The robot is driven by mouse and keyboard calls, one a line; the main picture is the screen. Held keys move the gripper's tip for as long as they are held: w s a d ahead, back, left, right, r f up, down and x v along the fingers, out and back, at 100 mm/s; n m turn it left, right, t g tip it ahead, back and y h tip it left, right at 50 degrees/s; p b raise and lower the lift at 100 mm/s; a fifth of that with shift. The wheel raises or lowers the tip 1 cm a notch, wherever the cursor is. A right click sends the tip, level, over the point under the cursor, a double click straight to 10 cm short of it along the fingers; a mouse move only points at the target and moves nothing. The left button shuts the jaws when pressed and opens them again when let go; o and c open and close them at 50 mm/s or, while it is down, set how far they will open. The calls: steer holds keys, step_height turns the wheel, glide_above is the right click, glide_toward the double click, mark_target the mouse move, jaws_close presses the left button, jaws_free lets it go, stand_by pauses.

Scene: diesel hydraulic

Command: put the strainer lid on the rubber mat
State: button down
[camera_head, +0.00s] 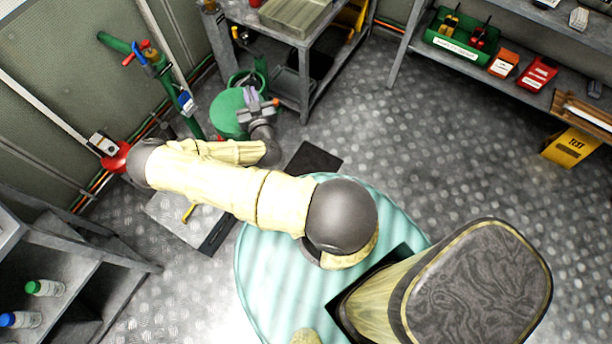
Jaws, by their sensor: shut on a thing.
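The strainer lid (228,113) looks like a green round disc, close to the green strainer pipework at the back left. My gripper (254,110) is at the disc's right edge and is shut on it. The fingertips are small and partly hidden, so the exact contact is unclear. The rubber mat (315,159) looks like the dark flat square on the floor, right of and nearer than my gripper. My arm covers part of its near left side. The visible part of the mat is bare.
Green pipework (146,60) with a red-handled valve stands at the left wall. A metal bench (311,42) stands behind my gripper. A grey floor plate (180,222) lies left of my base. A shelf (510,55) with bins is at the right. The central-right floor is clear.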

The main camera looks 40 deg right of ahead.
steer(key=s+d+f+m+g+h+b, duration=0.1)
steer(key=d+f+m+g+h+b, duration=0.2)
steer(key=d+f+b, duration=0.4)
steer(key=s+d+f+m+g+h+b, duration=0.2)
steer(key=d+f+b, duration=0.5)
steer(key=f+b, duration=1.8)
steer(key=s+d+f+m+g+h+b, duration=0.2)
steer(key=d+f+m+g+h+b, duration=0.3)
steer(key=f+b, duration=1.1)
step_height(320, 180, down, 11)
steer(key=shift+d+r+h, duration=0.2)
steer(key=shift+d+h, duration=0.2)
steer(key=shift+d, duration=0.85)
step_height(320, 180, down, 6)
steer(key=b, duration=0.4)
steer(key=shift+f, duration=0.2)
step_height(320, 180, down, 4)
steer(key=shift+r+b, duration=0.2)
steer(key=shift+b, duration=1)
